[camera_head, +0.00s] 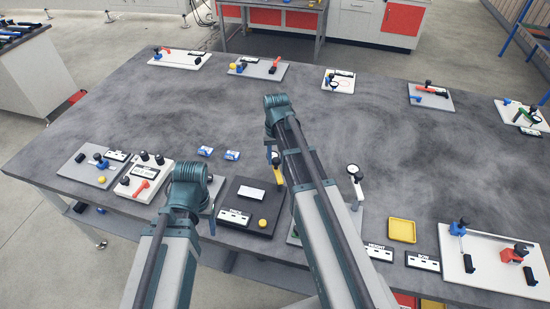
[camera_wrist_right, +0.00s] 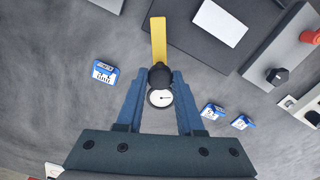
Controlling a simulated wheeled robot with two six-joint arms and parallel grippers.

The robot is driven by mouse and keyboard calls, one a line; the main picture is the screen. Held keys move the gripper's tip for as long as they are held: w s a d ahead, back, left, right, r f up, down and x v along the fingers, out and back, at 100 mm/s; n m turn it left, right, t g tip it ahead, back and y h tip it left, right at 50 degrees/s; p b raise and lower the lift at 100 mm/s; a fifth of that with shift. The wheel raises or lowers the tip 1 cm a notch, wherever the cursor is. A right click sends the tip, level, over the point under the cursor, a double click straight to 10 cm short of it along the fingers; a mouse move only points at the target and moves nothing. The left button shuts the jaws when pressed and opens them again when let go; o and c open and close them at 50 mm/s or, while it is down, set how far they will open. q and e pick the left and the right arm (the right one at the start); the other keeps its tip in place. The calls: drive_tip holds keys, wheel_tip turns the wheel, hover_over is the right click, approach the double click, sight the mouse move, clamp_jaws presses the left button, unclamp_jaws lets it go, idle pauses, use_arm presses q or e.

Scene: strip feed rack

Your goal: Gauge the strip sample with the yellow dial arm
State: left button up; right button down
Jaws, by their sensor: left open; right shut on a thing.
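The yellow dial arm (camera_wrist_right: 158,40) with its black knob and small round white dial (camera_wrist_right: 160,98) shows in the right wrist view. My right gripper (camera_wrist_right: 158,80) is shut on the black knob, a blue finger on each side. In the head view the yellow arm (camera_head: 277,172) shows beside my right arm, over the right edge of a dark board (camera_head: 240,222). A white rectangular piece (camera_head: 251,193) lies on this board; it may be the strip sample, and it also shows in the right wrist view (camera_wrist_right: 220,24). My left gripper (camera_head: 212,222) is mostly hidden by its wrist, left of the board.
The dark board bears a yellow button (camera_head: 263,223) and a label. Two small blue-and-white packets (camera_head: 205,151) (camera_head: 232,155) lie behind it. A yellow tray (camera_head: 402,230) and a white fixture (camera_head: 485,262) stand to the right. Other fixtures line the far edge; the table's middle is clear.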

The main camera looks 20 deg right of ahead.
idle(0.4)
drive_tip(key=c, duration=0.5)
unclamp_jaws()
drive_tip(key=shift+r, duration=0.1)
wheel_tip(320, 180, up, 14)
drive_tip(key=p, duration=1.3)
drive_tip(key=shift+f+p, duration=0.2)
drive_tip(key=shift+p, duration=0.2)
drive_tip(key=s+a+f+n+b, duration=0.2)
drive_tip(key=s+a+f+b, duration=0.2)
drive_tip(key=s+a, duration=0.1)
drive_tip(key=s+a+f+n+b, duration=0.2)
drive_tip(key=s+a+f+b, duration=0.3)
drive_tip(key=s, duration=0.2)
drive_tip(key=s+a+f+n+h+b, duration=0.1)
drive_tip(key=s+a+f+n+b, duration=0.1)
drive_tip(key=s+a+f+b, duration=0.3)
drive_tip(key=shift+s+a+f, duration=0.1)
drive_tip(key=shift+s+a, duration=0.4)
drive_tip(key=shift+s, duration=0.2)
